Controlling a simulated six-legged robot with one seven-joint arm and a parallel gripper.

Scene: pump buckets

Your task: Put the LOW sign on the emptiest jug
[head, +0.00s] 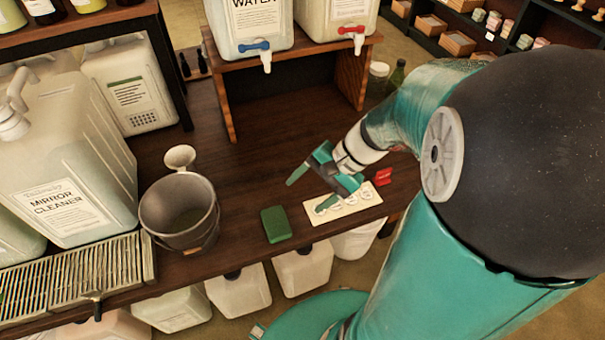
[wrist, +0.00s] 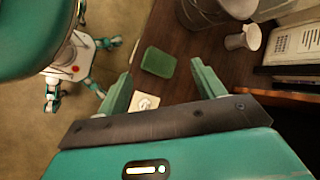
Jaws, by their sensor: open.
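A small red sign (head: 383,177) stands on the dark table behind a white card; its lettering is too small to read. A large MIRROR CLEANER jug (head: 65,160) with a pump stands at the left, and another labelled jug (head: 130,88) stands behind it. Two tap jugs sit on a wooden riser: a WATER jug (head: 248,25) with a blue tap and a jug with a red tap (head: 335,15). I cannot tell their fill levels. My gripper (head: 306,194) is open and empty above the table, left of the red sign. Its fingers also show in the wrist view (wrist: 161,72).
A green sponge (head: 276,224) and a white card with round marks (head: 342,207) lie near the table's front edge. A metal bucket (head: 180,210) stands beside the slatted drip tray (head: 75,270). More jugs (head: 238,290) stand below.

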